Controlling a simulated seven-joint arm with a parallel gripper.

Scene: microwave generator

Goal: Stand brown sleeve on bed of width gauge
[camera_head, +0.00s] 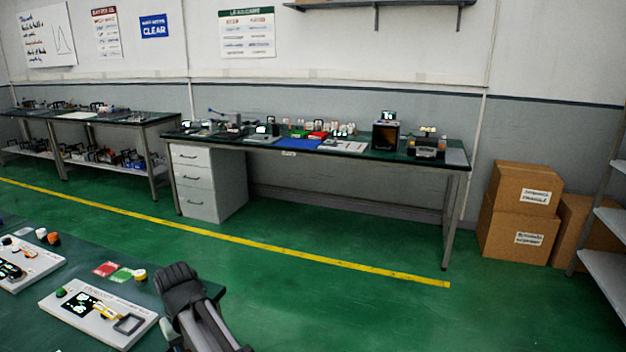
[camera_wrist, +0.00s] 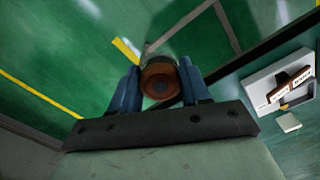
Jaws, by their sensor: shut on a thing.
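In the wrist view the brown sleeve (camera_wrist: 161,92), a round ring-like part with a dark centre, is held between the two blue fingers of my gripper (camera_wrist: 160,78). It is off the bench, with green floor behind it. A white-based instrument with a dark display, a yellow-labelled part and a square grey frame, apparently the width gauge (camera_head: 72,300), lies on the near bench in the head view. A similar instrument shows at the right of the wrist view (camera_wrist: 270,84), apart from the sleeve. In the head view my arm hides the sleeve.
Red and green tiles (camera_head: 107,269) and a small orange-and-white cylinder (camera_head: 139,274) lie behind the gauge. Another white instrument (camera_head: 22,262) stands at the far left. The near bench (camera_head: 150,255) ends close to my arm. A far workbench (camera_head: 335,153) stands across the floor.

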